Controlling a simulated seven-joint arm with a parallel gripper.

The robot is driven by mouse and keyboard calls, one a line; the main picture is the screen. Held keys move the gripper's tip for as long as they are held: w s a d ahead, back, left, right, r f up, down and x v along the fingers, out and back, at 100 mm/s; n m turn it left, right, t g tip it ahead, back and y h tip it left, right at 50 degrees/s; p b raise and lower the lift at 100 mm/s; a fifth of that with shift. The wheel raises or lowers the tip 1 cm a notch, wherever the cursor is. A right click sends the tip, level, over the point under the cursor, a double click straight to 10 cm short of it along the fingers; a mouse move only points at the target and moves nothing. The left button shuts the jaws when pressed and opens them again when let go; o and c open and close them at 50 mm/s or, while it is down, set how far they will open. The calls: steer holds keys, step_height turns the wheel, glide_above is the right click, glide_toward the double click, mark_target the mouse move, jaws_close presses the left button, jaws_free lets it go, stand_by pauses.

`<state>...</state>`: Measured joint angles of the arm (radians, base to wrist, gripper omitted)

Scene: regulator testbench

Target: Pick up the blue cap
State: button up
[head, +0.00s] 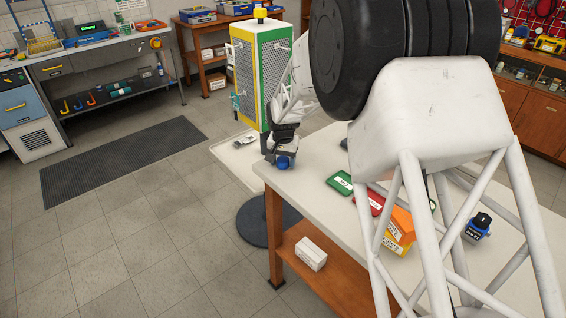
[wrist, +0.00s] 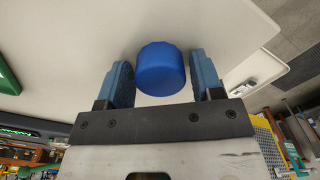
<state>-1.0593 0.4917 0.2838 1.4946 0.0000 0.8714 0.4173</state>
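The blue cap (wrist: 161,70) is a short, ridged blue cylinder between the two blue finger pads of my gripper (wrist: 160,60) in the wrist view. A narrow gap shows on each side of it, so my gripper is open around it without a visible grip.
A green case (head: 340,182), a red case (head: 375,203), an orange and yellow box (head: 400,232) and a blue device with a black knob (head: 478,228) lie to the right on the table. A yellow-green meshed cabinet (head: 262,80) stands behind. A white box (head: 311,253) sits on the lower shelf.

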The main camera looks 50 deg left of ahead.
mark_target(283, 160)
steer(key=c, duration=0.6)
steer(key=shift+r, duration=0.15)
steer(key=shift+r, duration=0.9)
steer(key=shift+s+d+r, duration=0.1)
steer(key=shift+d+r, duration=0.15)
steer(key=shift+r, duration=0.55)
steer(key=s+d, duration=0.2)
steer(key=d, duration=0.2)
steer(key=s+d+r, duration=0.1)
steer(key=s+d, duration=0.2)
steer(key=d, duration=0.2)
steer(key=s+d, duration=0.3)
steer(key=d, duration=0.1)
steer(key=shift+d+r, duration=0.15)
